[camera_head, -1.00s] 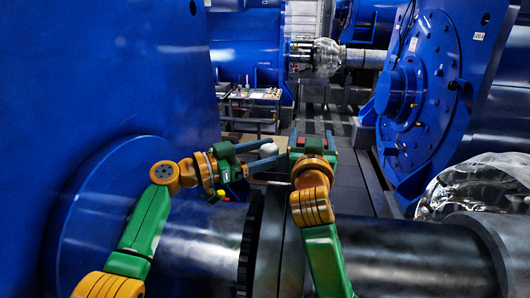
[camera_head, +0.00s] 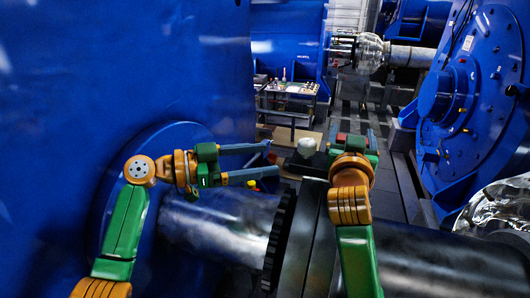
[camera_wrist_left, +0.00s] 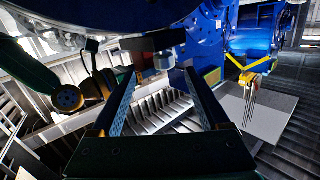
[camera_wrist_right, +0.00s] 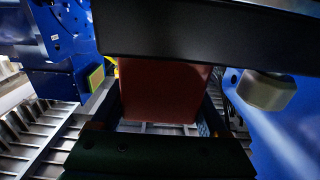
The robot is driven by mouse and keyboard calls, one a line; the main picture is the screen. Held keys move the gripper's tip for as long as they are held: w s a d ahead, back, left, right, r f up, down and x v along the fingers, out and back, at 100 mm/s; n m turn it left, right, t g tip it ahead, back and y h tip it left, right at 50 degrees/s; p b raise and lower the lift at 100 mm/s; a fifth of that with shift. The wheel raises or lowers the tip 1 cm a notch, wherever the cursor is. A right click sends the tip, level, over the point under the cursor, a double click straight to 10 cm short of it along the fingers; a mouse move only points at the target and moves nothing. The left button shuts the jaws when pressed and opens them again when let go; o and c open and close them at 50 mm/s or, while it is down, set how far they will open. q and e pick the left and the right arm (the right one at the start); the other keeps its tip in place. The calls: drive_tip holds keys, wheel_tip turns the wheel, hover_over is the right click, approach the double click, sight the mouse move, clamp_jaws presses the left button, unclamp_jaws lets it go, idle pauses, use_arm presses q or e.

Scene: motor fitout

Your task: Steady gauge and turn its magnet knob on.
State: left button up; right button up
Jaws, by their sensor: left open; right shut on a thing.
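My right gripper (camera_head: 352,133) is shut on a red block (camera_wrist_right: 165,95), which looks like the gauge's base; the block also shows in the head view (camera_head: 342,138). A dark bar covers its upper part in the right wrist view. A pale round part (camera_head: 306,146), apparently the magnet knob, sits left of the block and also shows in the right wrist view (camera_wrist_right: 265,90). My left gripper (camera_head: 272,159) is open and empty, its fingers pointing at this knob from the left with a gap. In the left wrist view a grey cylinder (camera_wrist_left: 163,60) lies just beyond the fingertips.
A large dark shaft with a toothed flange (camera_head: 280,235) runs below both grippers. A blue machine wall (camera_head: 120,80) fills the left side. A blue round housing (camera_head: 475,95) stands right. A tool table (camera_head: 292,90) stands at the back, with walkway floor between.

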use_arm(q)
drive_tip(key=d+m+y, duration=0.1)
drive_tip(key=m+y, duration=0.1)
drive_tip(key=d+f+m+t+y, duration=0.1)
drive_tip(key=d+m+y, duration=0.1)
drive_tip(key=d+f+m+y, duration=0.1)
drive_tip(key=m, duration=0.1)
drive_tip(key=shift+s+d+m+t+y, duration=0.1)
drive_tip(key=shift+d+m+t+y, duration=0.05)
drive_tip(key=shift+m+t+y, duration=0.2)
drive_tip(key=m+t+y, duration=0.4)
drive_tip(key=m+t, duration=0.5)
drive_tip(key=m, duration=0.9)
approach(305, 150)
drive_tip(key=shift+m, duration=0.25)
drive_tip(key=x, duration=1.2)
drive_tip(key=shift+s, duration=0.1)
drive_tip(key=shift+c, duration=0.2)
clamp_jaws()
drive_tip(key=shift+h, duration=0.35)
